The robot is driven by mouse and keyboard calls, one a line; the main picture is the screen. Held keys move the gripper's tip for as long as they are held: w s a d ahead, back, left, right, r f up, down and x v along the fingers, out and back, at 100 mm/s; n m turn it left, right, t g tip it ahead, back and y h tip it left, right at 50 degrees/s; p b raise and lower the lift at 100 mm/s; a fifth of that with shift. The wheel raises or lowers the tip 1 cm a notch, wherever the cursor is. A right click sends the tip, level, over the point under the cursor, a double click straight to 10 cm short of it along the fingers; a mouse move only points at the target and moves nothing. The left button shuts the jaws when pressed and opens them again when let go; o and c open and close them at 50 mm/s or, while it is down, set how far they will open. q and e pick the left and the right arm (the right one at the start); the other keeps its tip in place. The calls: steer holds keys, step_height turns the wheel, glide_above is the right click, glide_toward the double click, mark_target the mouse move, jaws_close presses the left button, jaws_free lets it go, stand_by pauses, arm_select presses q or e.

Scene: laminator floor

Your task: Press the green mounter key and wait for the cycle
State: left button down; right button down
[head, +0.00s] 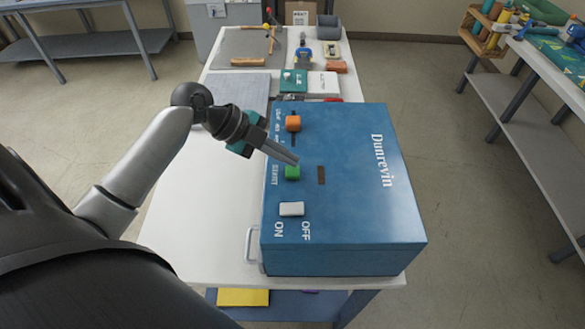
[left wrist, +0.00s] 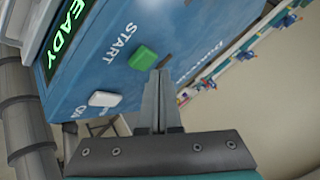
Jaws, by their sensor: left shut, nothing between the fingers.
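The blue machine (head: 345,225), lettered Dunrevin, stands on the white table. Its green key (head: 292,173) is beside the word START and also shows in the left wrist view (left wrist: 142,57). My left gripper (head: 295,161) is shut and empty, its fingertips just beyond the key in the head view. My right gripper is not in view.
An orange slider knob (head: 293,123), a dark slot (head: 321,175) and a white ON/OFF switch (head: 291,209) are on the machine's top. Tools and small boxes lie at the table's far end. The white table (head: 190,225) is bare left of the machine.

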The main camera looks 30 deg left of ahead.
mark_target(287, 170)
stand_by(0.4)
arm_select(q)
steer(key=shift+f+b, duration=0.3)
steer(key=shift+f, duration=0.15)
steer(key=shift+f+b, duration=0.45)
steer(key=shift+f, duration=0.1)
stand_by(0.6)
steer(key=shift+r, duration=0.15)
steer(key=shift+r+p, duration=0.8)
step_height(287, 170, up, 5)
steer(key=p, duration=0.4)
steer(key=shift+r, duration=0.1)
